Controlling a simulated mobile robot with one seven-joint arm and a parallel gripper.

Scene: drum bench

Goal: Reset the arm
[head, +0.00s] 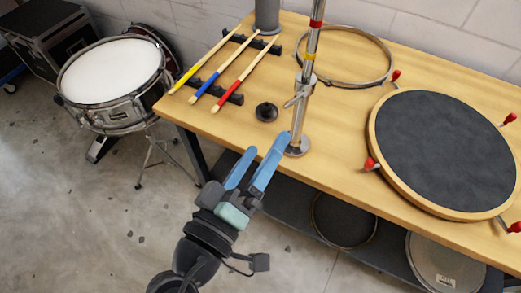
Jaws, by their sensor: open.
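My gripper (261,156) is in the lower middle of the head view, with two blue fingers pointing up and to the right. The fingers are apart, with nothing between them. It is in front of the wooden bench (345,165), and its longer finger's tip overlaps the bench's front edge in the picture, just left of the stand's round base. I cannot tell how high it is relative to the bench top.
On the bench are a metal stand (303,90), a black knob (266,112), a metal hoop (342,80), several coloured drumsticks (245,74) on racks and a round dark pad (445,148) with red clamps. A snare drum (110,72) stands left. Floor at lower left is clear.

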